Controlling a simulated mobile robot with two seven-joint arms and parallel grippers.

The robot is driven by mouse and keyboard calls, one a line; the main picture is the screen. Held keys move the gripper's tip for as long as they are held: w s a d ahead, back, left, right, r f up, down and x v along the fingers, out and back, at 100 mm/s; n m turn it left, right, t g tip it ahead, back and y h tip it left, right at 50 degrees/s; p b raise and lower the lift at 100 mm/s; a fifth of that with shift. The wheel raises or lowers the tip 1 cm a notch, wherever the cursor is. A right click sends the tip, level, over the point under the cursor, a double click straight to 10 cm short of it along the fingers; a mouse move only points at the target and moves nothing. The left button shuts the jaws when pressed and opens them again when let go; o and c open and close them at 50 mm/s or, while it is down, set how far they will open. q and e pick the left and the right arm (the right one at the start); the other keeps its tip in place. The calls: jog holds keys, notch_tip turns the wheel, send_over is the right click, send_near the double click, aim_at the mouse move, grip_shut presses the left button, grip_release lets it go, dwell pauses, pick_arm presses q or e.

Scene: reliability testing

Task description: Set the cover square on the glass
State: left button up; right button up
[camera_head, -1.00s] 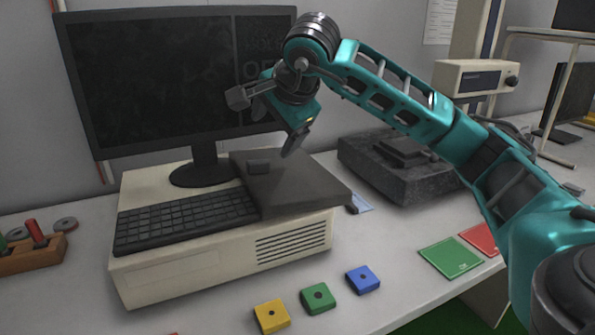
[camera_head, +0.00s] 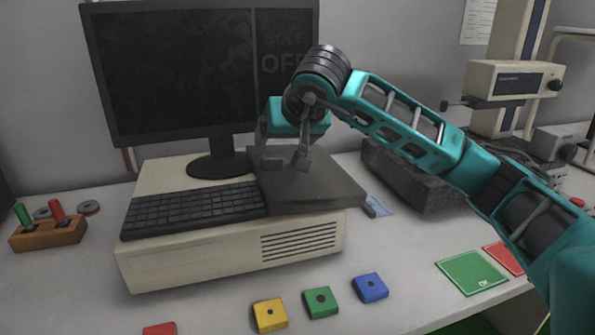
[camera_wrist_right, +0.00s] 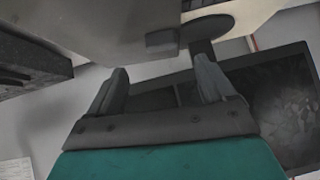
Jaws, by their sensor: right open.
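The cover (camera_head: 325,190) is a dark grey flat plate on the right part of the beige case, beside the keyboard. It sits turned slightly against the case, with its right corner past the case edge. The glass cannot be made out; it may be under the cover. My right gripper (camera_head: 286,160) is open above the cover, fingers pointing down. In the right wrist view the cover (camera_wrist_right: 95,22) fills the top left, and its small dark knob (camera_wrist_right: 162,38) shows beyond and between the open fingertips (camera_wrist_right: 160,72), apart from them. My left gripper is not in view.
A dark stone block (camera_head: 420,180) lies right. Yellow (camera_head: 269,316), green (camera_head: 321,303) and blue (camera_head: 370,288) blocks sit in front. A wooden peg holder (camera_head: 48,233) stands left.

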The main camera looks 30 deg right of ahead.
aim_at(272, 156)
jog(key=b+x, duration=0.1)
jog(key=x, duration=0.6)
jog(key=shift+w, duration=0.35)
jog(key=shift+r, duration=0.1)
jog(key=shift+c, duration=0.3)
grip_shut()
